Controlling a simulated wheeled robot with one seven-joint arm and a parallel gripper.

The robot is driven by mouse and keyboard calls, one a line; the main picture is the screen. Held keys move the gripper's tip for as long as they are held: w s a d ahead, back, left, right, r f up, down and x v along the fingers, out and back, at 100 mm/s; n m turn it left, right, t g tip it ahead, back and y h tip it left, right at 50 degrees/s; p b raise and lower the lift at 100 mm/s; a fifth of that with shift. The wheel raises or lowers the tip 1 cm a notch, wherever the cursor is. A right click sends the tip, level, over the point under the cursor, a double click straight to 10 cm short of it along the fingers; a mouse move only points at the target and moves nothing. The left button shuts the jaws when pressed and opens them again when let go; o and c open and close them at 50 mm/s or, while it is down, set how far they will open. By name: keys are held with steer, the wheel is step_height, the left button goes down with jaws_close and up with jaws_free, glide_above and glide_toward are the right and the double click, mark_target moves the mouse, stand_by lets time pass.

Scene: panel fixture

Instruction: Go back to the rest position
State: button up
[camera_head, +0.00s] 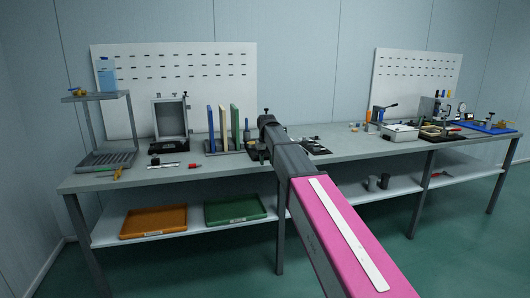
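My arm reaches from the lower right with a pink link and dark grey links up to the workbench (350,148). My gripper (257,153) is a small dark shape at the arm's far end, over the bench just right of a rack of upright panels (224,128) in blue, cream and green. My own arm partly covers it. Its fingers are too small and dark to tell open from shut, and I cannot tell whether anything is between them.
Orange (153,221) and green (235,209) trays lie on the lower shelf. Tools, a grey box (400,132) and a blue tray (486,127) crowd the right. Green floor in front is clear.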

steer(key=s+d+f+m, duration=0.1)
steer(key=s+d+f, duration=0.5)
steer(key=s+f, duration=0.3)
steer(key=s+d+f+m, duration=0.1)
steer(key=s+d+f, duration=0.5)
steer(key=s+f, duration=0.4)
steer(key=s+d+f, duration=0.6)
steer(key=s+f, duration=0.4)
steer(key=s, duration=0.1)
steer(key=shift+s+d+f+m, duration=0.2)
steer(key=shift+s+m, duration=0.1)
steer(key=shift+m, duration=0.1)
